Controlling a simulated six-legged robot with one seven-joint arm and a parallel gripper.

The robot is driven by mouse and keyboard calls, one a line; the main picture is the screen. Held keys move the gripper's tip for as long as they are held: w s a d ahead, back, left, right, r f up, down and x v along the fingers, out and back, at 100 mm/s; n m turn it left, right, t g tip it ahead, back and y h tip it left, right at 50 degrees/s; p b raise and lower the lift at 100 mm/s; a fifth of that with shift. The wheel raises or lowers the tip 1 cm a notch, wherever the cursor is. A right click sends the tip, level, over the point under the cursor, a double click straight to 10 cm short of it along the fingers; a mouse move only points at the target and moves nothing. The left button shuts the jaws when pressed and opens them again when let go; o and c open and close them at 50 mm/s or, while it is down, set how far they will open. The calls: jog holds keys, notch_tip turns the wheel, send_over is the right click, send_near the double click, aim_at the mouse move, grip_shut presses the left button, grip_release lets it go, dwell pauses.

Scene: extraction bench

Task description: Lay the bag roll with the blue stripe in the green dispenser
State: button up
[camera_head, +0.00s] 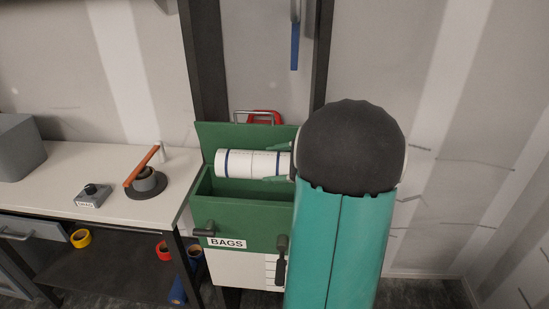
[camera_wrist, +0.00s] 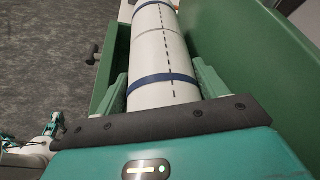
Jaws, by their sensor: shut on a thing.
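The white bag roll (camera_head: 252,163) has blue bands around it and a dashed line along its length. It lies level above the open top of the green dispenser (camera_head: 247,224), which has a "BAGS" label on its front. My gripper (camera_head: 283,163) is shut on the right part of the roll; the arm hides the roll's right end. In the wrist view, the roll (camera_wrist: 160,55) runs away from my gripper (camera_wrist: 165,88), with a finger on either side. The dispenser's green wall (camera_wrist: 245,50) stands beside it on the right.
A white bench (camera_head: 120,206) at the left holds a grey device (camera_head: 92,194), a dark round base with an orange lever (camera_head: 147,182) and a grey box (camera_head: 20,147). Coloured rolls, such as a yellow one (camera_head: 81,238), lie on the shelf below. A dark lever (camera_head: 281,262) hangs at the dispenser's front.

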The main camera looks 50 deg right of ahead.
jog(key=shift+f, duration=0.5)
jog(key=o, duration=1.3)
jog(key=shift+c, duration=0.2)
jog(key=shift+r, duration=5)
